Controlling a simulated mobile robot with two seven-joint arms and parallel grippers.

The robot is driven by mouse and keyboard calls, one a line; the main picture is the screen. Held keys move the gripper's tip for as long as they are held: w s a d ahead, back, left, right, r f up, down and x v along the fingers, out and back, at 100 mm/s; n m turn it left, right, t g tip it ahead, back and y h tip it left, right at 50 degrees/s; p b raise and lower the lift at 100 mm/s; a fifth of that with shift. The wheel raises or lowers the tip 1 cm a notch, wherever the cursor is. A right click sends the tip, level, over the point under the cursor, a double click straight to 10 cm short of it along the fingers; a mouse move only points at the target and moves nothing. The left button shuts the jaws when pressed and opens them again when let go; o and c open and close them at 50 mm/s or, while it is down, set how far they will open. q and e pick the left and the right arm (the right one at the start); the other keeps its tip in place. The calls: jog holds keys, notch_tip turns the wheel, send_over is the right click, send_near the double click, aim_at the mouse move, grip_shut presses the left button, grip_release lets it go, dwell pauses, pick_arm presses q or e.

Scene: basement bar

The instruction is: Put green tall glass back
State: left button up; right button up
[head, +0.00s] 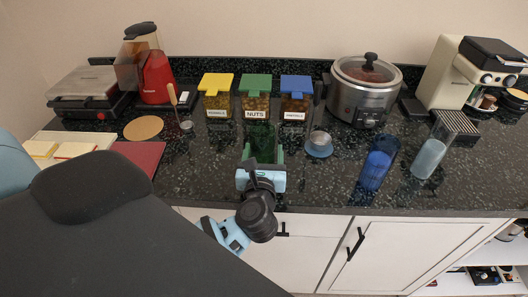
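The green tall glass (262,139) is dark, see-through and upright, in the middle of the counter in front of the jars. My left gripper (263,157), with a light blue body, is right at the glass on its near side. Its fingers appear to lie at the lower sides of the glass, and its body hides the base. I cannot tell whether the fingers touch it or whether the glass rests on the counter. A blue tall glass (379,163) and a clear glass with pale blue content (430,156) stand to the right. My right gripper is not in view.
Behind are jars with yellow (217,105), green (255,104) and blue (295,104) lids. A slow cooker (363,91) and coffee machine (464,75) stand back right. A red board (142,156) lies left.

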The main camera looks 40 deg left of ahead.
pick_arm(q)
jog(key=shift+o, duration=0.6)
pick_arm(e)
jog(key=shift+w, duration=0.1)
pick_arm(q)
jog(key=shift+r, duration=0.3)
jog(key=b+v, duration=0.1)
jog(key=v, duration=1.1)
jog(key=shift+b, duration=0.4)
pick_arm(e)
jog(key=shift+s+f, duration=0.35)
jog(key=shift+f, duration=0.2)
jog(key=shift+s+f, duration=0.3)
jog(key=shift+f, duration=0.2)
pick_arm(q)
jog(key=shift+s+f, duration=0.1)
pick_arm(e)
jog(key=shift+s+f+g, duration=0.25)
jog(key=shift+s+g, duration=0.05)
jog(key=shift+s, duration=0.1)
